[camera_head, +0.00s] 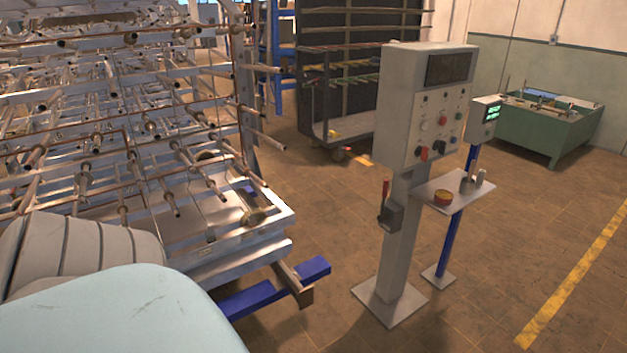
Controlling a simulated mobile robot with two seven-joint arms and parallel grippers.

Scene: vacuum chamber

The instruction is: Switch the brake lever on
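A control pedestal stands right of centre, with a grey panel box (424,108) on a grey post on a floor plate. A small lever with a red handle (385,192), which looks like the brake lever, stands upright from a dark bracket (390,215) on the left side of the post. Its on or off marking cannot be read. Neither of my grippers shows. A pale rounded surface and a grey ribbed part at the lower left may be my own body.
A large metal rack (120,130) of rods fills the left, with blue feet (315,268) projecting onto the floor. A small shelf (470,192) juts right from the pedestal. A dark cart (350,80) and green bin (545,128) stand behind. Floor before the pedestal is clear.

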